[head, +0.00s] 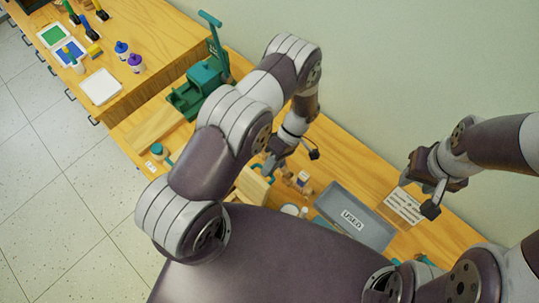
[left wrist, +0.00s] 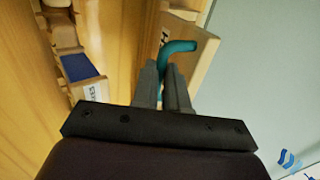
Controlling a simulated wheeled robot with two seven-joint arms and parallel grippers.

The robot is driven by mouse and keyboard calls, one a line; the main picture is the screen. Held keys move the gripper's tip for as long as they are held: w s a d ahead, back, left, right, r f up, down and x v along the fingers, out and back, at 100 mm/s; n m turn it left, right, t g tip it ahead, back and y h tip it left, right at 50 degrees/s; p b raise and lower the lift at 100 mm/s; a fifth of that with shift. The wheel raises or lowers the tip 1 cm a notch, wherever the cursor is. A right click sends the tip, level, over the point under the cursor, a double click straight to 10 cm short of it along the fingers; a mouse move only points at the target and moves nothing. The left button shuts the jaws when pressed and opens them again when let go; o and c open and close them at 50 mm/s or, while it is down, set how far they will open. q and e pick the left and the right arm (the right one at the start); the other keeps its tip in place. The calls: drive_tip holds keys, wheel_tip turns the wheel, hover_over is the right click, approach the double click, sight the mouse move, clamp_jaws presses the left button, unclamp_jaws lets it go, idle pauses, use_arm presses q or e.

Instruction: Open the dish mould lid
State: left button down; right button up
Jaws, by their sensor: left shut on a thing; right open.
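My left gripper (head: 268,172) reaches down over the wooden table, largely covered by my own arm in the head view. In the left wrist view its two fingers (left wrist: 161,72) are shut on a bent teal handle (left wrist: 180,47). The handle is beside a pale wooden board (left wrist: 200,62), the dish mould lid, with partly hidden lettering. In the head view the wooden dish mould (head: 253,187) shows only in part below the gripper. I cannot tell how far the lid stands open. My right gripper (head: 432,202) is open and empty above the table at the right.
A grey tray marked USED (head: 356,217) lies right of the mould, with a printed card (head: 403,205) beyond it. Small wooden pieces (head: 300,181) lie close to my left gripper. A green press (head: 203,82) stands further back, near the wall.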

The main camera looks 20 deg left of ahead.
use_arm(q)
drive_tip(key=shift+f, duration=0.5)
drive_tip(key=shift+d, duration=0.1)
drive_tip(key=c, duration=1.2)
unclamp_jaws()
drive_tip(key=shift+w, duration=0.15)
drive_tip(key=shift+o, duration=0.2)
drive_tip(key=shift+w+r, duration=0.1)
drive_tip(key=shift+r, duration=0.05)
drive_tip(key=shift+w, duration=0.1)
